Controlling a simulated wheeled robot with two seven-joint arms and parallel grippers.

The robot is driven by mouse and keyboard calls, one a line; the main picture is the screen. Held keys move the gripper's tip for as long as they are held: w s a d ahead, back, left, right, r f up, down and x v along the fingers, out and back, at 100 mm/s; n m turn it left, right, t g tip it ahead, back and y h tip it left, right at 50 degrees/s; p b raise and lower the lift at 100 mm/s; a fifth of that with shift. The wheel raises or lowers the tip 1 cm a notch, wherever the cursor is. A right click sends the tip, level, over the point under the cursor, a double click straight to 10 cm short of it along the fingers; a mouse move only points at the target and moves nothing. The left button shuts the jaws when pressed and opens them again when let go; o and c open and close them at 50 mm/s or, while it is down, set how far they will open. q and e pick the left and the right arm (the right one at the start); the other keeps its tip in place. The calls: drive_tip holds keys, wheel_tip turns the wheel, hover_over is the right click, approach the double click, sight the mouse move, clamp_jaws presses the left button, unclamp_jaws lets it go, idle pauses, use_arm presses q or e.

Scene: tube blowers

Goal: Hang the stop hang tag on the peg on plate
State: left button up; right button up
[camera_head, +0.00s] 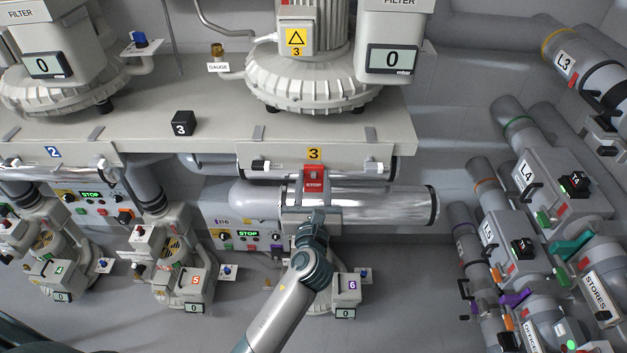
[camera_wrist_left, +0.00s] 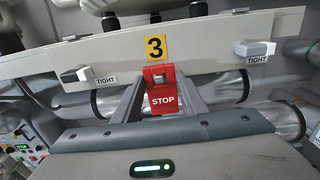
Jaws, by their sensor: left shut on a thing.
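The red stop hang tag (camera_head: 314,180), with white STOP lettering, is upright just below the yellow number 3 label (camera_head: 314,154) on the front edge of the pale bench. My left gripper (camera_head: 314,190) is shut on the tag. In the left wrist view the tag (camera_wrist_left: 162,92) shows between the two grey fingers (camera_wrist_left: 160,80), its top close below the yellow 3 label (camera_wrist_left: 155,47). I cannot make out the peg; it may be hidden behind the tag. I cannot tell whether the tag touches the plate. My right gripper is not in view.
A shiny horizontal cylinder (camera_head: 390,205) lies below the bench edge. A black cube marked 3 (camera_head: 182,123) stands on the bench. Pipes with valves (camera_head: 520,190) fill the right side.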

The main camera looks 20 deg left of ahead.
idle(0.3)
use_arm(q)
drive_tip(key=o, duration=1.1)
drive_tip(key=shift+s, duration=0.15)
drive_tip(key=shift+s+d+f, duration=0.15)
drive_tip(key=shift+s+d, duration=0.05)
drive_tip(key=shift+s, duration=0.3)
drive_tip(key=b+v, duration=0.5)
drive_tip(key=v, duration=1.1)
drive_tip(key=shift+r+b, duration=0.2)
drive_tip(key=shift+b, duration=0.15)
